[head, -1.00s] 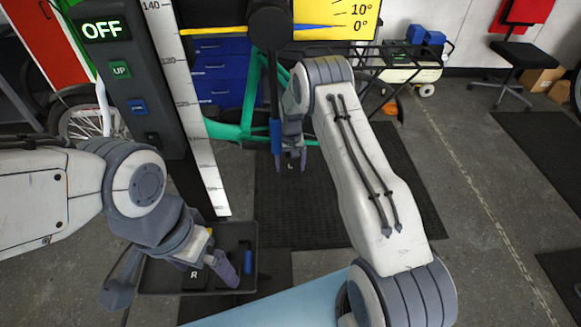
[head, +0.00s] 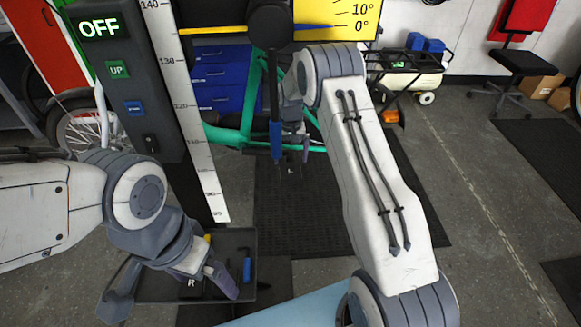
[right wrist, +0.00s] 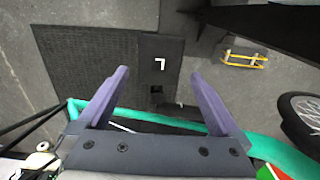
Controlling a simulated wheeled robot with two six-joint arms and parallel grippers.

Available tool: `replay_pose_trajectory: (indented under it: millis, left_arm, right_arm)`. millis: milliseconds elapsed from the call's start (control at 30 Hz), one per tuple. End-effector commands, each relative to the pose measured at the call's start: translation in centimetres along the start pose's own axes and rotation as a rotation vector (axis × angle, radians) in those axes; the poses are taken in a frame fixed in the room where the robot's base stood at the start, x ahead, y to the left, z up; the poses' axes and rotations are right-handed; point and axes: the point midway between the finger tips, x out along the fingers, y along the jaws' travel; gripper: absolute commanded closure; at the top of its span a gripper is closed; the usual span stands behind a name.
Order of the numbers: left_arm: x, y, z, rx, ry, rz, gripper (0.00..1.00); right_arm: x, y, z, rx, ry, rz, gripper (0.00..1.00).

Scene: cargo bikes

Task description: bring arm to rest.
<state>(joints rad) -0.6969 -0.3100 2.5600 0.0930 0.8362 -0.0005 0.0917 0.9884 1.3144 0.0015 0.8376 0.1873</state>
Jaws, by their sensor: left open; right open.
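My left gripper (head: 172,292) is at the lower left of the head view, open, over the near part of a dark tray (head: 253,288). One finger hangs outside the tray's left side and the other is above its inside.
A green bike frame (head: 232,136) stands close behind my right gripper. A control column (head: 122,85) reading OFF and a white scale (head: 190,110) rise between the arms. The tray holds a blue tool (head: 247,270) and a piece marked R (head: 191,283).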

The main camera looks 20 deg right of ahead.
Motion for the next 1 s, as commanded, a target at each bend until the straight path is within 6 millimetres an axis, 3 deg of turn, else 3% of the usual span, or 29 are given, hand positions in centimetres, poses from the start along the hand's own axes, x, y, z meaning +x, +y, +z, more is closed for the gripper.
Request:
replay_pose_trajectory:
  millis: [200,567,1000]
  left_arm:
    - [0.4,0.0,0.0,0.000,0.000,0.000,0.00]
    - [0.2,0.0,0.0,0.000,0.000,0.000,0.00]
    - [-1.7,0.1,-0.1,-0.001,0.000,0.000,0.00]
  right_arm:
    - [-1.5,0.0,0.0,0.000,0.001,0.000,0.00]
    - [-1.2,0.0,0.0,0.000,-0.002,0.000,0.00]
    - [5.2,0.0,0.1,0.000,-0.004,0.001,0.00]
